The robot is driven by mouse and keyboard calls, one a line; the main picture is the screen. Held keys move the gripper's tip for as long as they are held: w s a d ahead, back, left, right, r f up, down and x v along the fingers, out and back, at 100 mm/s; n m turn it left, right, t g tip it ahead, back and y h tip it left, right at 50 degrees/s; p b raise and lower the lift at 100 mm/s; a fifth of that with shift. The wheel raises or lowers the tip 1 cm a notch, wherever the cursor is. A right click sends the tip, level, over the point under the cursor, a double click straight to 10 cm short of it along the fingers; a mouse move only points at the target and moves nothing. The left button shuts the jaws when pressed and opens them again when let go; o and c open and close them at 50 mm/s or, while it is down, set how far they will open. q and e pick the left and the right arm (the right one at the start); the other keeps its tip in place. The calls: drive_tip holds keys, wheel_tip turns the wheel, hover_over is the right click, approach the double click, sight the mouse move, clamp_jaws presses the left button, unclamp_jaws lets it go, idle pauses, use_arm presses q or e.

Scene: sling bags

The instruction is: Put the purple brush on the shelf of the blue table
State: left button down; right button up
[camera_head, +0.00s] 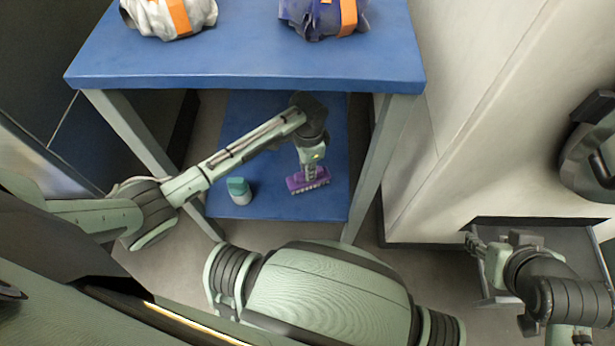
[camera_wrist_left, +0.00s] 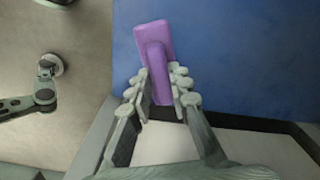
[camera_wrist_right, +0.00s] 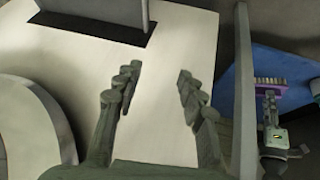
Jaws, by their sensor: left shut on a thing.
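The purple brush (camera_head: 309,180) is at the lower blue shelf (camera_head: 270,205) of the blue table (camera_head: 250,60). My left gripper (camera_head: 309,172) reaches under the tabletop and is shut on the brush. In the left wrist view the fingers (camera_wrist_left: 160,95) close around the handle of the purple brush (camera_wrist_left: 154,45), with blue shelf surface beyond. Whether the brush touches the shelf is hard to tell. The brush also shows in the right wrist view (camera_wrist_right: 270,82). My right gripper (camera_wrist_right: 155,90) is open and empty, off to the right of the table (camera_head: 480,245).
A teal-and-white container (camera_head: 239,191) stands on the shelf left of the brush. A white bag (camera_head: 170,15) and a dark blue bag (camera_head: 322,15), both with orange bands, lie on the tabletop. Table legs (camera_head: 380,160) flank the shelf. A pale wall unit with a dark-floored opening (camera_head: 560,240) is at right.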

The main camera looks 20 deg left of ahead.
use_arm(q)
wheel_tip(320, 180, down, 4)
drive_tip(key=shift+r+b, duration=0.1)
drive_tip(key=shift+b, duration=0.45)
use_arm(e)
drive_tip(key=w+a+r+t+y, duration=0.1)
drive_tip(key=w+a+r+t, duration=0.2)
drive_tip(key=w+a, duration=0.1)
drive_tip(key=shift+w+a+n+y, duration=0.15)
drive_tip(key=shift+w+n+y, duration=0.15)
drive_tip(key=shift+w, duration=0.05)
use_arm(q)
drive_tip(key=c, duration=1.4)
unclamp_jaws()
drive_tip(key=shift+f, duration=0.2)
use_arm(e)
drive_tip(key=shift+w+a, duration=0.1)
